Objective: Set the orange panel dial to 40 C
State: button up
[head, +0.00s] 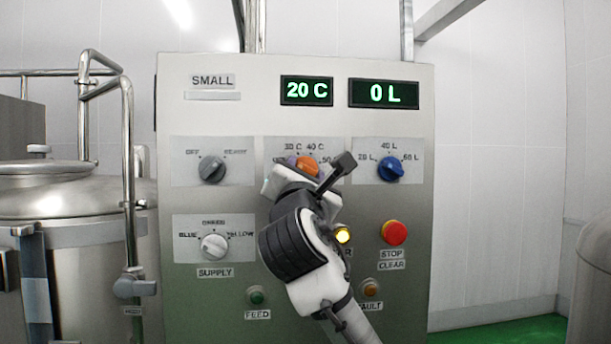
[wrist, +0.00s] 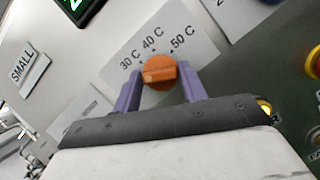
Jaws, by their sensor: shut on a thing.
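The orange dial (head: 307,166) is on the grey control panel, in the middle of its upper row of knobs. In the wrist view the orange dial (wrist: 160,84) sits between the two purple fingers of my gripper (wrist: 161,73), which is shut on it. The dial's raised bar lies roughly across from finger to finger, with a paler mark at its left end. Labels 30 C, 40 C and 50 C show above it; a 20 C label is not visible there. The green temperature display (head: 306,91) reads 20 C. In the head view my wrist partly hides the dial's plate.
A grey knob (head: 212,169) is left of the dial and a blue knob (head: 390,169) is right. A white supply knob (head: 214,246) is lower left. A red stop button (head: 394,233) and a lit yellow lamp (head: 343,235) are close to my arm. The volume display (head: 384,93) reads 0 L.

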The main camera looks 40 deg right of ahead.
jog(key=m+g, duration=0.1)
jog(key=m, duration=0.2)
jog(key=m+g, duration=0.1)
jog(key=m, duration=0.2)
jog(key=m+g, duration=0.2)
jog(key=m, duration=0.1)
jog(key=shift+w+a+r+m+h+b, duration=0.2)
jog(key=shift+r+m+h+b, duration=0.1)
jog(key=shift+r+m, duration=0.1)
jog(key=m+g, duration=0.1)
jog(key=m, duration=0.3)
jog(key=shift+s+r+m+y+p, duration=0.1)
jog(key=shift+m+y+p, duration=0.2)
jog(key=shift+y+p, duration=0.1)
jog(key=shift+m+g+y, duration=0.5)
jog(key=shift+m+y, duration=0.2)
jog(key=shift+m, duration=1)
jog(key=shift+d, duration=0.1)
jog(key=o, duration=0.9)
jog(key=shift+d, duration=0.1)
